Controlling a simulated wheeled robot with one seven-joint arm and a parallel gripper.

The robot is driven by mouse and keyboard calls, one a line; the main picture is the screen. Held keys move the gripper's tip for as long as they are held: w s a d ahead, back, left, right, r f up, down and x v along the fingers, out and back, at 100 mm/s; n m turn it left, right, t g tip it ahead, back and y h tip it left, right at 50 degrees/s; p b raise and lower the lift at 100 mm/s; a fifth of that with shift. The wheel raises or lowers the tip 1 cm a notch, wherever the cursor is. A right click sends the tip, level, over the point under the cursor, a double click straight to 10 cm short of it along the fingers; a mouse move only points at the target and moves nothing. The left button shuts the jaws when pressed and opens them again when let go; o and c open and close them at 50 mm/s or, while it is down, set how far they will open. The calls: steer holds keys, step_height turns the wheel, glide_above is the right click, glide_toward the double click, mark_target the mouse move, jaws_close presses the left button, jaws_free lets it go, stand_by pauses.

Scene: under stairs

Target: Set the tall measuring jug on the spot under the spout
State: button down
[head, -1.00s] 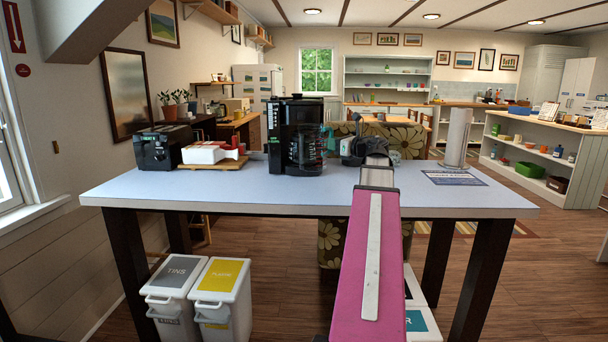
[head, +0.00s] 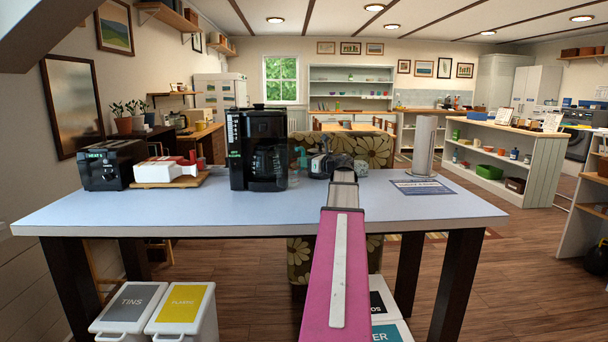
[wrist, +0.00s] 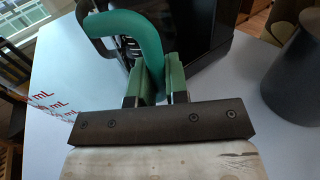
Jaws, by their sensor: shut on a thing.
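The tall measuring jug is clear, with red mL marks on its side (wrist: 48,103) at the left of the wrist view. Its teal handle (wrist: 150,45) runs between the green fingers of my gripper (wrist: 158,85), which are shut on it. In the head view the jug's teal handle (head: 302,156) shows just right of the black coffee machine (head: 258,150), with my gripper (head: 322,163) to its right. The machine also shows close ahead in the wrist view (wrist: 205,40). A glass carafe seems to sit inside it. The spout and the spot under it are not clear to see.
The pale blue table (head: 130,213) holds a black toaster (head: 110,165) and a wooden board (head: 190,181) at left. A paper-roll stand (head: 425,148) and a printed sheet (head: 422,187) are at right. A dark grey cylinder (wrist: 295,75) stands right of my gripper. The table's front is clear.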

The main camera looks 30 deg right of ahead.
steer(key=shift+w+d+f, duration=0.2)
steer(key=shift+f, duration=0.65)
steer(key=shift+w+d+f, duration=0.15)
steer(key=shift+f, duration=0.65)
steer(key=shift+w+d+f, duration=0.2)
steer(key=shift+f, duration=0.65)
steer(key=c, duration=1.1)
jaws_free()
steer(key=shift+f, duration=0.15)
